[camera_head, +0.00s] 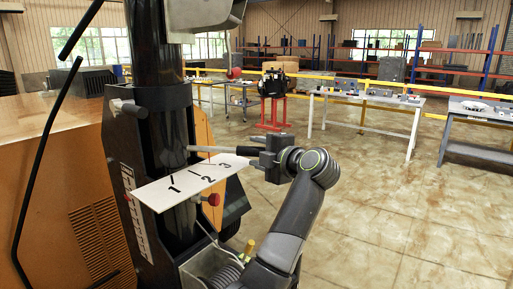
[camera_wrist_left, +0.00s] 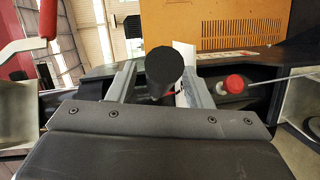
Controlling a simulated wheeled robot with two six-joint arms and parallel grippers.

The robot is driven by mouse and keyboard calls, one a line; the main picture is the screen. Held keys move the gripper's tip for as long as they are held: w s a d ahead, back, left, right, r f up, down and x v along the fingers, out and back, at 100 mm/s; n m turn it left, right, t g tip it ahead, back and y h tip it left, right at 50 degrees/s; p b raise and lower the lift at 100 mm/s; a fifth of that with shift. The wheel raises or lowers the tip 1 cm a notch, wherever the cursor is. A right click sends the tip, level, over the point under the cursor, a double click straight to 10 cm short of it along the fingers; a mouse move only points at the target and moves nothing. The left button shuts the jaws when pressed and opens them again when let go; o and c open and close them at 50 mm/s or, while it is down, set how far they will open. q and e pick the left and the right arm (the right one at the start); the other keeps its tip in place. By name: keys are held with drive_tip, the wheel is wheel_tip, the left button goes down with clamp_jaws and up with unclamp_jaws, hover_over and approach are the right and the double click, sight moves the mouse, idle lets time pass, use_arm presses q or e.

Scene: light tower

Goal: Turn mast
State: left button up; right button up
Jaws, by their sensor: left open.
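The black mast (camera_head: 158,50) stands upright in a dark housing at the left of the head view. A bar handle (camera_head: 212,149) sticks out from it to the right, above a white plate (camera_head: 188,184) marked 1, 2 and 3. My left gripper (camera_head: 250,148) is at the handle's outer end, its fingers pointing toward the mast. In the left wrist view the dark round handle end (camera_wrist_left: 164,66) lies between the two spread fingers of my left gripper (camera_wrist_left: 158,82). Contact cannot be told. My right gripper is not in view.
A red knob (camera_head: 213,199) sits below the plate; it also shows right of the fingers (camera_wrist_left: 234,84). An orange panel (camera_head: 60,180) stands at left. Open floor (camera_head: 400,215) lies to the right, with tables (camera_head: 370,100) farther back.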

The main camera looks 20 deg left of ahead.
use_arm(q)
drive_tip(key=shift+w+a+f, duration=0.1)
drive_tip(key=shift+w+a, duration=0.15)
drive_tip(key=shift+a, duration=0.1)
drive_tip(key=shift+c, duration=0.5)
clamp_jaws()
